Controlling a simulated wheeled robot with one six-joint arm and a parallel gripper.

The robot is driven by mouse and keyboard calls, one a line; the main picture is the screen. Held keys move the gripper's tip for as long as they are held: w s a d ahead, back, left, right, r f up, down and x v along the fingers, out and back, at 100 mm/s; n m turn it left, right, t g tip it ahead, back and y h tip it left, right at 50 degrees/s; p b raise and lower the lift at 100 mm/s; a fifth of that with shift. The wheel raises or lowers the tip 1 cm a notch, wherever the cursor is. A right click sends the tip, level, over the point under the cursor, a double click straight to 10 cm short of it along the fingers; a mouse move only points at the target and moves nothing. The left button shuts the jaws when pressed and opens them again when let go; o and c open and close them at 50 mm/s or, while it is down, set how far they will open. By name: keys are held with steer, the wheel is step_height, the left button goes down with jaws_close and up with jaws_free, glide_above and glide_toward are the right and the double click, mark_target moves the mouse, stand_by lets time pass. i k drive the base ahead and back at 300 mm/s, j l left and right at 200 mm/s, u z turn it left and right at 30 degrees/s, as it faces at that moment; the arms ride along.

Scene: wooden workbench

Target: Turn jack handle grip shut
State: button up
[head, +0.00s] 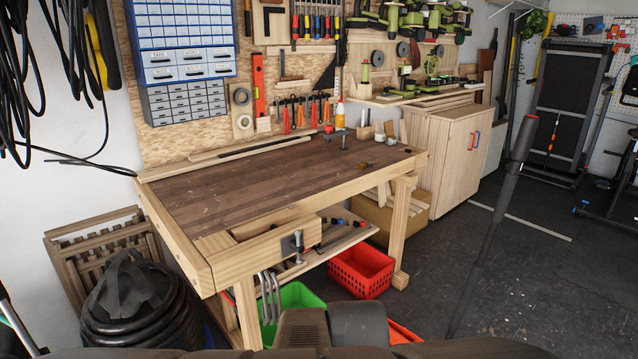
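A long dark pole (485,240) rises at a slant on the right of the head view, in front of the dark floor. Its upper end is a thicker dark grip (519,140), which looks like the jack handle grip. The pole leans to the right toward its top, and its lower end runs down near the bottom of the picture. The jack body is not clearly visible. My gripper is not recognizable in this view. Dark shapes along the bottom edge look like parts of my own body.
A wooden workbench (270,185) stands at centre left, with a vise (297,246) on its front. A red crate (360,272) and a green bin (292,300) are below it. A wooden cabinet (455,155) stands behind. Open dark floor lies around the pole.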

mark_target(528, 126)
steer(key=z, duration=1.4)
